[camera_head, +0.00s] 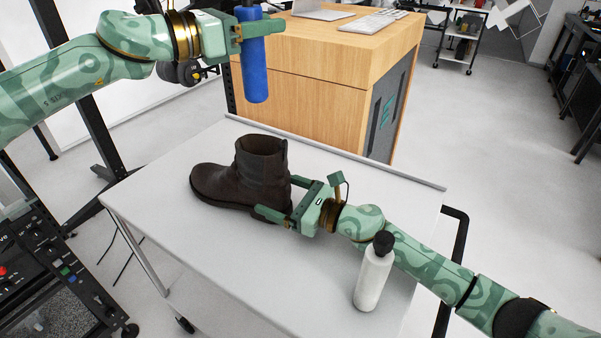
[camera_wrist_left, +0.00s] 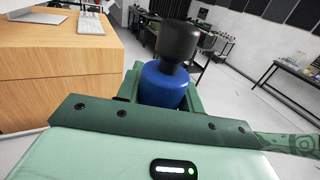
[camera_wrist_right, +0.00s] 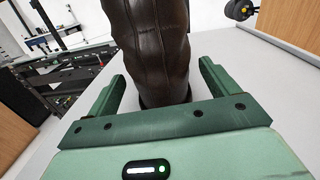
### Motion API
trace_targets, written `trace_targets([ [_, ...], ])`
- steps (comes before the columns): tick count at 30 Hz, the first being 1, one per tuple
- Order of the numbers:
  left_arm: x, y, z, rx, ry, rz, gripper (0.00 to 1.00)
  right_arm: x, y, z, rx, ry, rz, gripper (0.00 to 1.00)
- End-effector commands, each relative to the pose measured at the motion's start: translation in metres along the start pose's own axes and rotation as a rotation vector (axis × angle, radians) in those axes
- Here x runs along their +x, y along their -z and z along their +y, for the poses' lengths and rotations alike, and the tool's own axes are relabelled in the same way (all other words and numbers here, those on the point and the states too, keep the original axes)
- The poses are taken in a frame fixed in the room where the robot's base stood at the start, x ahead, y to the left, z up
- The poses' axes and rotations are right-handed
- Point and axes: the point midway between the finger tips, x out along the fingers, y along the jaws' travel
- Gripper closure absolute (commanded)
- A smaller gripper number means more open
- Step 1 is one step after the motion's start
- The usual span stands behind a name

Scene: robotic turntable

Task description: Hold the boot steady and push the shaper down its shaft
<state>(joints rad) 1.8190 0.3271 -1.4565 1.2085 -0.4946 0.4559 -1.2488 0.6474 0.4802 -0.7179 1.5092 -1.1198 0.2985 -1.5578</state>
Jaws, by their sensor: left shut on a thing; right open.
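A dark brown boot (camera_head: 258,170) stands upright on the white table, toe to the left, its shaft opening facing up. The blue shaper (camera_head: 254,62) is held upright above the boot's shaft by my left gripper (camera_head: 246,32), which is shut on it. In the left wrist view the shaper (camera_wrist_left: 163,88) shows a black knob on top. My right gripper (camera_head: 281,199) is open, its fingers on either side of the boot's heel. In the right wrist view the boot's back (camera_wrist_right: 150,45) stands between the open fingers; whether they touch it cannot be told.
A white bottle (camera_head: 373,275) with a black cap stands on the table (camera_head: 190,265) close to my right forearm. A wooden desk (camera_head: 315,85) stands behind the table. The table's front left is clear.

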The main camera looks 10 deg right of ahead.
Motion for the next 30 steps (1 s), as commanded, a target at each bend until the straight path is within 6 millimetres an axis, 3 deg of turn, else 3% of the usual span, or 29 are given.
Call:
trace_targets([
  [11,0.0,0.0,0.0,0.0,0.0,0.0,0.85,0.009,0.0,0.0,-0.001,0.001,0.0,0.13],
  [19,0.0,0.0,0.0,0.0,0.0,0.0,0.85,0.009,0.0,0.0,-0.001,0.001,0.0,0.8],
  [22,0.0,0.009,0.0,-0.002,-0.009,0.004,0.85,0.008,0.0,0.0,-0.001,0.001,0.0,0.8],
  [30,-0.002,0.057,0.001,-0.003,-0.059,0.011,0.85,0.008,0.0,-0.001,-0.001,0.001,0.0,0.8],
])
